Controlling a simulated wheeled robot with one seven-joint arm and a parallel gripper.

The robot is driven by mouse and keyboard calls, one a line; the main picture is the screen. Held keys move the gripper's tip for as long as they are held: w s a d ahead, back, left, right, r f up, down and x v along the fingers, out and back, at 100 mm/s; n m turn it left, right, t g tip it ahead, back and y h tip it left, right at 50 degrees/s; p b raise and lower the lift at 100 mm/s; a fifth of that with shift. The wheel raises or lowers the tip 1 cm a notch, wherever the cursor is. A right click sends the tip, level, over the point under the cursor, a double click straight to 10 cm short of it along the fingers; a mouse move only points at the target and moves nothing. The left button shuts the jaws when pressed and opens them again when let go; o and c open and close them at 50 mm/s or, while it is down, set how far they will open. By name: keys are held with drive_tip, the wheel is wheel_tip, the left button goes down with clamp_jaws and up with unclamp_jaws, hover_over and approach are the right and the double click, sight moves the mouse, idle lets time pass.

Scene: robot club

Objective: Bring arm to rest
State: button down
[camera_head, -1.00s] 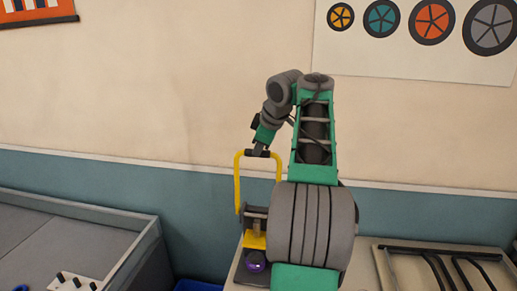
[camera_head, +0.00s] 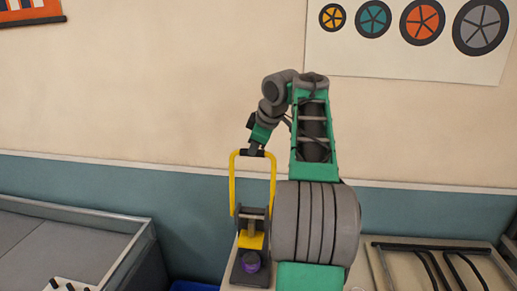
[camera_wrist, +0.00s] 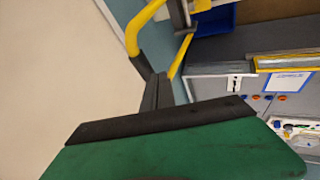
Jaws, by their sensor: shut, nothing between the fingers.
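My arm stands raised in the head view, bent over at the top and pointing down to the left. My gripper (camera_head: 254,152) is at its lower end, shut and empty. It is right at the top of a yellow handle (camera_head: 233,185) on a small upright device (camera_head: 250,240) with a purple piece (camera_head: 250,262) at its foot. In the wrist view my gripper's fingers (camera_wrist: 157,92) are together near the handle's dark grip (camera_wrist: 142,65). I cannot tell whether they touch it.
A light table (camera_head: 378,278) carries a dark metal frame (camera_head: 430,246) at right. A grey walled bench (camera_head: 60,245) is at left, with a blue bin (camera_head: 195,286) beside it. The wall (camera_head: 150,90) is behind. A grey cabinet (camera_wrist: 225,85) shows in the wrist view.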

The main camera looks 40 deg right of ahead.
drive_tip(key=p+v, duration=0.6)
drive_tip(key=v, duration=0.6)
drive_tip(key=s+d+f+m+g, duration=0.1)
drive_tip(key=d+f+m, duration=0.3)
drive_tip(key=f+m, duration=0.9)
drive_tip(key=s+a+f+m+g+b, duration=0.1)
drive_tip(key=s+a+f+g, duration=0.1)
drive_tip(key=s+a+f, duration=0.4)
drive_tip(key=s+a+f+g+b, duration=0.1)
drive_tip(key=s+a+f, duration=0.3)
drive_tip(key=a+f, duration=0.4)
drive_tip(key=s+a+f+n+b, duration=0.15)
drive_tip(key=s+a+f, duration=0.25)
drive_tip(key=a, duration=0.5)
drive_tip(key=a+r+n+t, duration=0.1)
drive_tip(key=a+n, duration=0.1)
drive_tip(key=a, duration=0.4)
drive_tip(key=w+a+r+n+t+y+b, duration=0.1)
drive_tip(key=a+r+n, duration=0.1)
drive_tip(key=a, duration=0.4)
drive_tip(key=shift+a+r+n, duration=0.3)
drive_tip(key=shift+r+n, duration=0.05)
drive_tip(key=shift+n, duration=0.1)
